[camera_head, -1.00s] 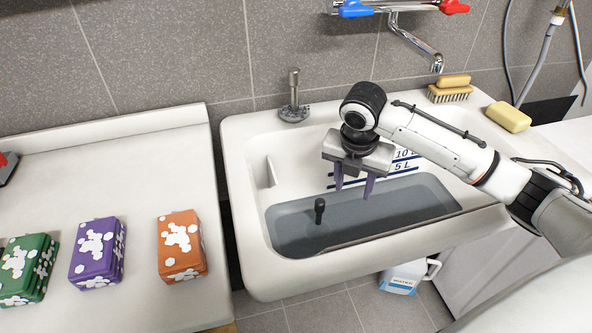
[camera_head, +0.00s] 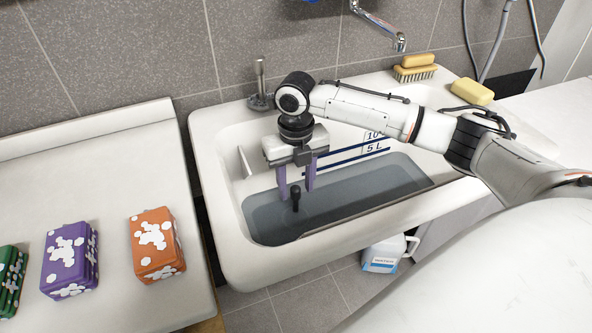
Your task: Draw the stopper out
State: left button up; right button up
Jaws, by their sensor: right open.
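The stopper (camera_head: 295,197) shows as a black knob on a thin stem standing up out of the water in the white sink (camera_head: 222,222). Grey-blue water (camera_head: 375,190) covers the sink's floor and hides the stopper's lower part. My right gripper (camera_head: 297,194) is open, with its two purple fingers pointing down. The knob shows between the fingertips in this view; I cannot tell whether a finger touches it. My left gripper is not in view.
A metal tap post (camera_head: 260,82) stands on the sink's back rim. A brush (camera_head: 415,70) and a yellow sponge (camera_head: 472,92) lie on the right ledge. Orange (camera_head: 157,245) and purple (camera_head: 70,260) boxes stand on the left counter. A water jug (camera_head: 383,255) is below the sink.

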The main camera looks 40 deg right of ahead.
jog(key=shift+f, duration=1.25)
grip_shut()
jog(key=shift+r, duration=0.15)
jog(key=shift+r+p, duration=1.2)
jog(key=shift+p, duration=0.25)
